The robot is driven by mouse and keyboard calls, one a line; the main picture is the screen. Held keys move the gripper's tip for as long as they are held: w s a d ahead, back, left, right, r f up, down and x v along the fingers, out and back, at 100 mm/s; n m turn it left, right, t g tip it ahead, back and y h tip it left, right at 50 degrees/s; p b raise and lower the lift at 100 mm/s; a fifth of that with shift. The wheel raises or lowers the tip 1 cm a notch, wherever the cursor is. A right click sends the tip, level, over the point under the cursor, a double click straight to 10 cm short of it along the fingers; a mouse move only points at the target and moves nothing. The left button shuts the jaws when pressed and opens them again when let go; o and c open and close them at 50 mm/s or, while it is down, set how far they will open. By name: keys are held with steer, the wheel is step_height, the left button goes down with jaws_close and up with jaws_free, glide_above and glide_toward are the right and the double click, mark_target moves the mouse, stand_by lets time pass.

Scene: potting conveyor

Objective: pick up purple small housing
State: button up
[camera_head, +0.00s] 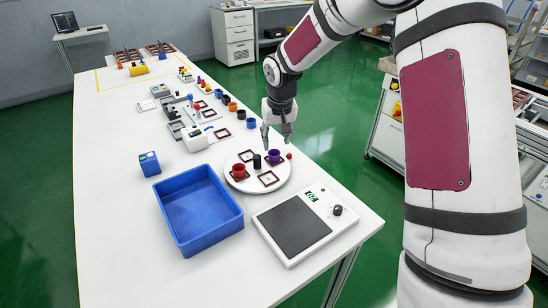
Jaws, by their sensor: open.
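The purple small housing (274,156) is a small purple cup. It stands on a dark square frame at the right side of a round white plate (262,188). My gripper (276,143) is open and points down, just above and a little behind the purple housing. Its fingertips appear on either side above the housing, and nothing is held. I cannot tell the exact height gap from this view.
A blue tray (199,210) is at the left, a scale (303,223) in front. Several coloured cups and devices stand further back. The table's left side is clear.

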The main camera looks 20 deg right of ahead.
mark_target(274, 151)
steer(key=shift+x, duration=3)
steer(key=shift+s+a, duration=0.1)
steer(key=shift+a, duration=0.05)
steer(key=c, duration=0.6)
